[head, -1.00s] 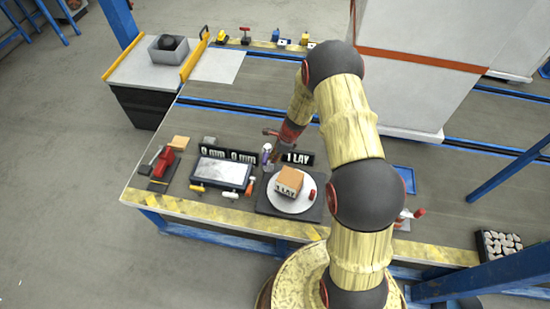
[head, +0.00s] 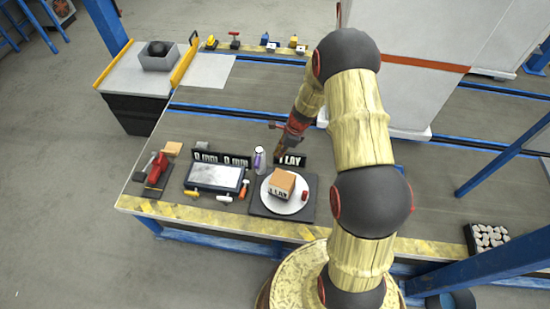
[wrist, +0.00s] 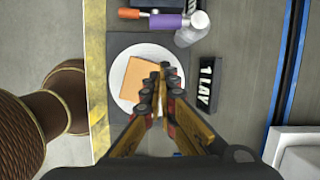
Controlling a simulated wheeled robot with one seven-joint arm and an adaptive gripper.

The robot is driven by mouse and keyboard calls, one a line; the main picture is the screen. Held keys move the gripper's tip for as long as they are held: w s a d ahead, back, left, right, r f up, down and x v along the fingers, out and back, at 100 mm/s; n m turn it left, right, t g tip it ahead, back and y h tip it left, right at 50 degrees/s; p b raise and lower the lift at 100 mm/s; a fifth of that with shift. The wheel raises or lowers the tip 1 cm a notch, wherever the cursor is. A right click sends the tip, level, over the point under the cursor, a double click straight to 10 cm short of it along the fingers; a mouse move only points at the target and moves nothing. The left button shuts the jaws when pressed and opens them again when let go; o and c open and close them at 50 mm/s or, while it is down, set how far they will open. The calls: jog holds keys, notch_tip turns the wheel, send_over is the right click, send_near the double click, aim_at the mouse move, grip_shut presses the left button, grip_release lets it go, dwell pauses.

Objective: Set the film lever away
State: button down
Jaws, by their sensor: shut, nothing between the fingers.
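A brown box (head: 283,184) sits on a white round plate (head: 273,208) on a dark base (head: 258,206). A small red piece (head: 305,195) stands at the plate's right side; I cannot tell if it is the film lever. The "1 LAY" sign (head: 291,161) stands behind the plate. My gripper (head: 279,150) is above and behind the sign. In the wrist view my gripper (wrist: 158,72) is shut and empty, pointing over the plate (wrist: 120,103) and box (wrist: 133,76) and hiding part of both. The sign (wrist: 206,85) is to its right.
A purple-and-white bottle (head: 259,160) stands left of the sign. A grey-topped device (head: 215,178) with small hammers in front and a red tool (head: 157,168) lie further left. A tall white wrapped load (head: 440,70) stands behind my arm. Open table lies behind the signs.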

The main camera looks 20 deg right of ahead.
jog(key=shift+p+v, duration=0.3)
jog(key=shift+v, duration=1.4)
